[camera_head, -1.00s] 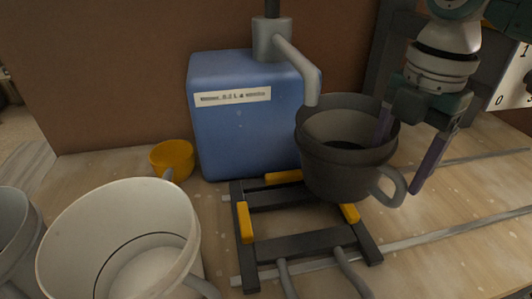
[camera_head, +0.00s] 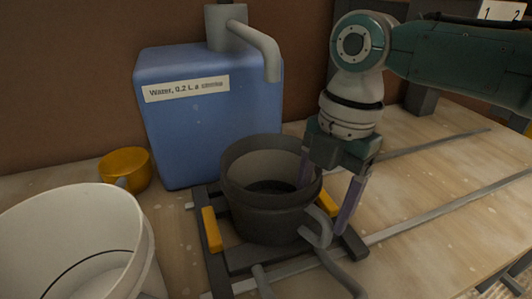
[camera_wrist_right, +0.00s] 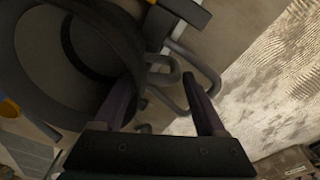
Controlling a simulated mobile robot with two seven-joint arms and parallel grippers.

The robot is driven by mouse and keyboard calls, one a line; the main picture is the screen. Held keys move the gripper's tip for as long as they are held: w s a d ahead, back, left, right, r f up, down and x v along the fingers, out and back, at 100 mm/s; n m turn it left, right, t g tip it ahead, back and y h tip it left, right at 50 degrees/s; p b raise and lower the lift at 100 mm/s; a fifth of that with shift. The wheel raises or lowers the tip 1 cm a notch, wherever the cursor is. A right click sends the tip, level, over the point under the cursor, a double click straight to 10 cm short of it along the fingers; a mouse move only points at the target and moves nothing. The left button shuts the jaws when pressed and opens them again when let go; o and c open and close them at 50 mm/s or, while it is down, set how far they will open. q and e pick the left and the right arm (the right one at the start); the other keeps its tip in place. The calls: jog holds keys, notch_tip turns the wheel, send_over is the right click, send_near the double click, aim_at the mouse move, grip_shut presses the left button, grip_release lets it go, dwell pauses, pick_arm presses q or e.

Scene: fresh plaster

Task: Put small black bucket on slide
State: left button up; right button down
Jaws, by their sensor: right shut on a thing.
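The small black bucket (camera_head: 262,218) is upright at the slide (camera_head: 215,262), a dark frame with yellow blocks, in the head view. Its base is between the yellow blocks; I cannot tell whether it rests fully on the frame. My right gripper (camera_head: 325,205) is shut on the bucket's wall at the right side, one purple finger inside the rim and one outside near the handle. The right wrist view shows the bucket's dark interior (camera_wrist_right: 95,40) at left and my right gripper's fingers (camera_wrist_right: 157,82). My left gripper is not in view.
A blue water tank (camera_head: 215,125) with a grey spout (camera_head: 262,50) stands behind the bucket. A yellow cup (camera_head: 126,168) and a large white bucket (camera_head: 140,235) are at left. Metal rails (camera_head: 440,205) run right across the mostly clear wooden table.

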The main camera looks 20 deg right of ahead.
grip_release()
jog(key=shift+r, duration=0.1)
notch_tip(320, 180, up, 11)
jog(key=d+p, duration=0.1)
jog(key=p, duration=0.3)
jog(key=s+a+f+m+t+y, duration=0.2)
jog(key=s+a+f+m, duration=0.6)
jog(key=s, duration=0.2)
jog(key=s+d+r+m+t+h, duration=0.1)
jog(key=s+d+m+h, duration=0.2)
jog(key=s+d+m, duration=0.4)
jog(key=s+m, duration=0.3)
jog(key=m, duration=0.3)
jog(key=shift+d+t, duration=0.3)
jog(key=shift+t, duration=0.1)
